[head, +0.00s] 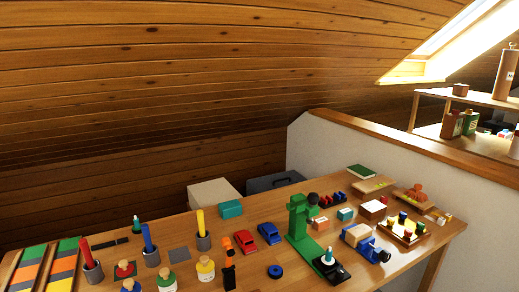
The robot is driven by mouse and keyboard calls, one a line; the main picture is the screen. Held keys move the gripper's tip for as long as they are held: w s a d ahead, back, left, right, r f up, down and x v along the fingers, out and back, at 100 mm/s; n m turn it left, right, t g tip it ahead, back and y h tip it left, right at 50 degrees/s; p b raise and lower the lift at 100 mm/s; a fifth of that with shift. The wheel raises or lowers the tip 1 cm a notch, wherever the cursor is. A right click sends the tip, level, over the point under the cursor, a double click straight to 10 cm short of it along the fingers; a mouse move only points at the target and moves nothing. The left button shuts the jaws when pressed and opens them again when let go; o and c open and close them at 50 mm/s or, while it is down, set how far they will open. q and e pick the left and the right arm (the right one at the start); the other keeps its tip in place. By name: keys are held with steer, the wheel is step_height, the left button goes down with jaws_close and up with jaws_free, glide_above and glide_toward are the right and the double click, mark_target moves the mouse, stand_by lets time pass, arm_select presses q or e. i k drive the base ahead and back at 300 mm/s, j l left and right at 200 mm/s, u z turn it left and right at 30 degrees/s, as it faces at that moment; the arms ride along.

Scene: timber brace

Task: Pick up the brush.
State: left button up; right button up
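The brush cannot be picked out with certainty. A dark, slim, long object (109,243) lies flat at the left back of the wooden table (260,236); it is too small to tell whether it is a brush. Neither of my grippers shows in the head view.
Upright red (86,254), blue (147,238) and yellow (201,223) sticks stand in grey holders near it. Striped boards (31,268) lie at the left edge. Two toy cars (269,233), a green stand (298,217) and small blocks crowd the middle and right. A white wall (340,150) rises behind.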

mark_target(83, 244)
steer(key=u, duration=1.3)
steer(key=z, duration=0.25)
